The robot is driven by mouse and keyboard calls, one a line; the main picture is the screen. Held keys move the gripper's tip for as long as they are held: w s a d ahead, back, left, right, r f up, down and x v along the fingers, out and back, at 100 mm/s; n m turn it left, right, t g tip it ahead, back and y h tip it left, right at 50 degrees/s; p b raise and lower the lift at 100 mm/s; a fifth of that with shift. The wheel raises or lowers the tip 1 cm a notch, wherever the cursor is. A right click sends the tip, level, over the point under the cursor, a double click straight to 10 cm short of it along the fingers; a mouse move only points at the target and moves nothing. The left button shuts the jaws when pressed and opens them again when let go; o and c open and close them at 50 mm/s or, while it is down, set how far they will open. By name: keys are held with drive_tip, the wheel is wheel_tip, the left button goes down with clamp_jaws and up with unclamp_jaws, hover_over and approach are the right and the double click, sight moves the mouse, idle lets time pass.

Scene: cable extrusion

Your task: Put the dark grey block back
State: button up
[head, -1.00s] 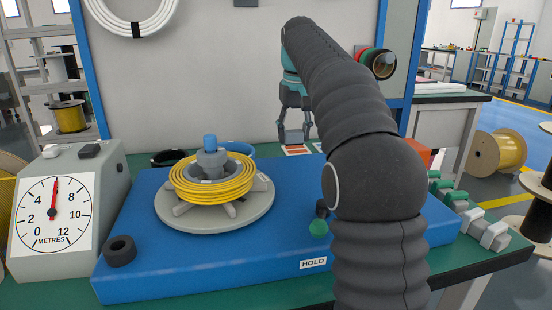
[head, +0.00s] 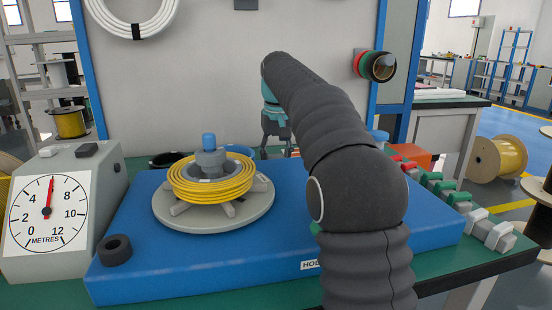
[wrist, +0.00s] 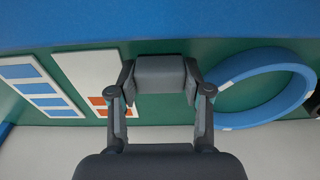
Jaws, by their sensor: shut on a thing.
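A dark grey block (wrist: 160,75) sits between the two fingertips of my gripper (wrist: 160,90) in the wrist view. My gripper is shut on it and holds it over the green bench strip behind the blue platform. In the head view my gripper (head: 275,132) is near the back wall, partly hidden by my arm, and the block cannot be made out there. A white card with orange squares (wrist: 97,101) lies behind the left finger in the wrist view. A card with blue stripes (wrist: 40,88) lies further left.
A blue ring (wrist: 262,85) lies right of the gripper in the wrist view. A metre dial (head: 48,212) stands left. Coloured clamps (head: 458,197) line the right.

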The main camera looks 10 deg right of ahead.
drive_tip(key=shift+f, duration=0.1)
drive_tip(key=o, duration=1.1)
drive_tip(key=r+p, duration=0.1)
drive_tip(key=r, duration=0.3)
drive_tip(key=s+r+p, duration=0.1)
drive_tip(key=r+p, duration=0.1)
drive_tip(key=r, duration=0.2)
drive_tip(key=r+p, duration=0.1)
drive_tip(key=r, duration=0.3)
drive_tip(key=shift+s+r+p, duration=0.1)
drive_tip(key=shift+s+p, duration=0.1)
drive_tip(key=shift+p, duration=0.1)
